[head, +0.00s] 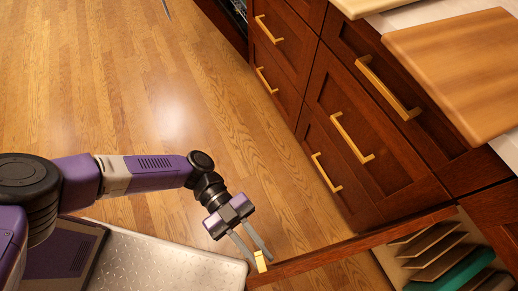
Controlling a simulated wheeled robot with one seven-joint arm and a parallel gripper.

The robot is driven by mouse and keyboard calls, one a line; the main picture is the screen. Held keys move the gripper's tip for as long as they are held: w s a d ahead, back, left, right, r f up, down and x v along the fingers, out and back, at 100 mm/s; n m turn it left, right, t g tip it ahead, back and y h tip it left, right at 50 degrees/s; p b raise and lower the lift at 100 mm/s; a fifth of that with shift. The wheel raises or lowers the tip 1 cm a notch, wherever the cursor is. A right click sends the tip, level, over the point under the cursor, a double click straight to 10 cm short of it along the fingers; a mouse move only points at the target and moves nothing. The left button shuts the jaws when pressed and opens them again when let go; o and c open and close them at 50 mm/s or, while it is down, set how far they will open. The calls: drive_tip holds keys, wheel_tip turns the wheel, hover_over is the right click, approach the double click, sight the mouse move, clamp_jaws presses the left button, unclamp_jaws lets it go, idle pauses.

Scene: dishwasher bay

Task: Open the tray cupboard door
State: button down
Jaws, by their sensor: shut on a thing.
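The tray cupboard door (350,246) stands swung out from the cabinet, seen from above as a long red-brown edge. Its hinge side is at the right, beside the cupboard opening. My gripper (258,256) is at the door's free end, at the bottom middle, shut on the gold door handle (261,262). Most of the handle and the door's front are hidden. The open cupboard (397,249) shows upright trays in slots, one of them green (466,270).
Wooden drawers with gold handles (352,137) line the right side. A cutting board (462,70) lies on the counter above them. A silver textured surface (165,262) is at the lower left. The wooden floor (150,90) is clear.

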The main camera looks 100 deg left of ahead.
drive_tip(key=shift+f, duration=0.1)
drive_tip(key=c, duration=1.4)
unclamp_jaws()
drive_tip(key=b+v, duration=0.1)
drive_tip(key=v, duration=0.6)
drive_tip(key=shift+s+a, duration=0.25)
drive_tip(key=shift+s, duration=0.1)
